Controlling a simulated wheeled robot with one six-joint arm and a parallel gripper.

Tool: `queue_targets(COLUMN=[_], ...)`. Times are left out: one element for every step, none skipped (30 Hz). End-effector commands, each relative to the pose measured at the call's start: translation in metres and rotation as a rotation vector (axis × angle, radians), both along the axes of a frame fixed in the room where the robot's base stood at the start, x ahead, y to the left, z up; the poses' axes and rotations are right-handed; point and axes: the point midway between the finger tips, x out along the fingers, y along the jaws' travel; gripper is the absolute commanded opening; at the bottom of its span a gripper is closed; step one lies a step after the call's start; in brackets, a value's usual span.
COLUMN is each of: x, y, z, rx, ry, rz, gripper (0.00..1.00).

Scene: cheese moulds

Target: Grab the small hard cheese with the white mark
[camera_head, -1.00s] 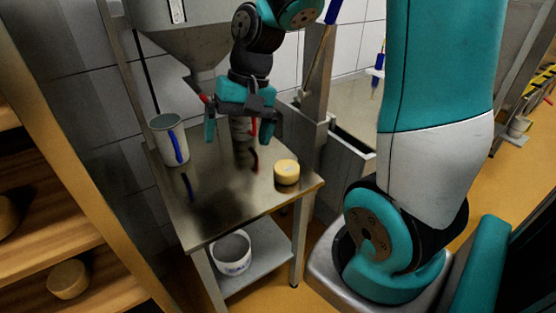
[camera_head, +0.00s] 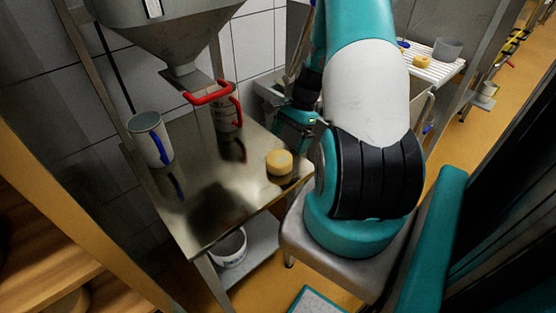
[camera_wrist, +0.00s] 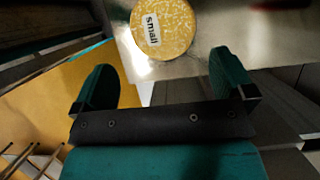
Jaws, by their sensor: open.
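The small hard cheese (camera_head: 279,162) is a pale yellow round on the steel table (camera_head: 205,215), near its right edge. In the wrist view the cheese (camera_wrist: 164,28) shows its top, with a white label reading "small". My gripper (camera_wrist: 165,85) is open and empty, its two teal fingers apart. The cheese lies ahead of the fingers, between their lines and not touching them. In the head view my gripper (camera_head: 295,125) is behind and right of the cheese, partly hidden by my arm.
A white jug with a blue handle (camera_head: 150,138) and a jug with a red handle (camera_head: 228,115) stand on the table. A steel hopper (camera_head: 170,35) hangs above. A white tub (camera_head: 229,248) is on the lower shelf. Another cheese (camera_head: 422,62) lies on a rack at right.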

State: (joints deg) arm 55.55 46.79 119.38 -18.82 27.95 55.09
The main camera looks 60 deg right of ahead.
Motion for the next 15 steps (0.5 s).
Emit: queue_targets(x=[0.001, 0.001, 0.002, 0.003, 0.003, 0.003, 0.004, 0.004, 0.005, 0.005, 0.006, 0.008, 0.009, 0.010, 0.012], y=[0.005, 0.007, 0.009, 0.010, 0.011, 0.012, 0.012, 0.013, 0.015, 0.016, 0.018, 0.022, 0.024, 0.027, 0.030], z=[-0.008, -0.012, -0.016, -0.019, -0.022, -0.024, -0.025, -0.026, -0.029, -0.031, -0.034, -0.039, -0.043, -0.047, -0.052], rx=[0.004, 0.004, 0.002, 0.002, 0.002, 0.001, 0.001, 0.000, 0.001, 0.002, 0.002, 0.003, 0.004, 0.004, 0.004], ry=[0.003, 0.002, 0.001, 0.001, 0.001, 0.000, 0.000, -0.001, 0.000, 0.001, 0.001, 0.002, 0.002, 0.003, 0.002], rz=[0.002, 0.003, 0.003, 0.003, 0.003, 0.004, 0.003, 0.004, 0.005, 0.006, 0.007, 0.007, 0.008, 0.007, 0.008], gripper=[1.00, 1.00, 1.00, 1.00, 1.00, 1.00, 1.00, 1.00, 1.00, 1.00, 1.00, 1.00, 1.00, 1.00, 1.00])
